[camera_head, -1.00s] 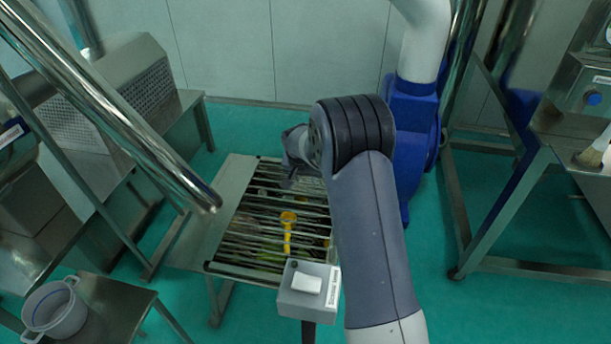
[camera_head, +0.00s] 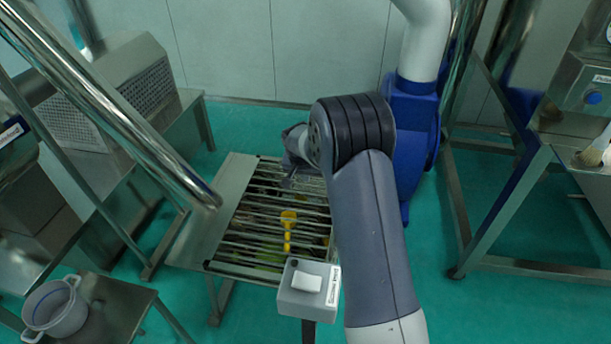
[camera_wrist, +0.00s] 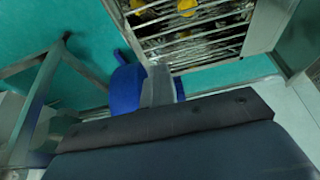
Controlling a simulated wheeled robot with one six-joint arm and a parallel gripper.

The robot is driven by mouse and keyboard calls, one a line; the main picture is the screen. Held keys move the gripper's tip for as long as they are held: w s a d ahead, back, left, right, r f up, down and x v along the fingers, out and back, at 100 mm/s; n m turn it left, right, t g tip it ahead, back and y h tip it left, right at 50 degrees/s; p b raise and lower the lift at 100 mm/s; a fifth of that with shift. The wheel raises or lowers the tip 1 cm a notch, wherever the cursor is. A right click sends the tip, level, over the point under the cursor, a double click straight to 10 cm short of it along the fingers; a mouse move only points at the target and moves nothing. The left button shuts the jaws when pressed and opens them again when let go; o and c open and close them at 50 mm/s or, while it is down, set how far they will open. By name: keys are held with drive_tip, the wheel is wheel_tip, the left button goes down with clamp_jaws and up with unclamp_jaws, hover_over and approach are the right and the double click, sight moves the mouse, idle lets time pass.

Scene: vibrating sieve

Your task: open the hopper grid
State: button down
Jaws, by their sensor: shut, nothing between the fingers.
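The hopper grid (camera_head: 254,222) is a rack of parallel metal bars lying flat over the hopper, left of my arm in the head view. A yellow scoop-like object (camera_head: 288,230) shows between the bars. The grid also shows at the top of the wrist view (camera_wrist: 205,28). My gripper (camera_head: 288,181) is by the far right part of the grid in the head view, partly hidden by my arm. In the wrist view my gripper (camera_wrist: 158,76) looks shut and empty, with its tip near the grid's edge. I cannot tell whether it touches the grid.
A grey box with a white block (camera_head: 307,282) stands at the hopper's near corner. A slanted metal pipe (camera_head: 130,130) is at the left. A pot (camera_head: 55,308) sits on a low table. Steel frames stand on both sides. Green floor is clear behind the hopper.

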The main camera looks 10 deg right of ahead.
drive_tip(key=c, duration=2.2)
unclamp_jaws()
drive_tip(key=c, duration=1.4)
unclamp_jaws()
drive_tip(key=b+v, duration=0.2)
drive_tip(key=v, duration=0.8)
drive_tip(key=shift+s+r, duration=0.2)
drive_tip(key=shift+r, duration=0.15)
drive_tip(key=shift+c, duration=0.5)
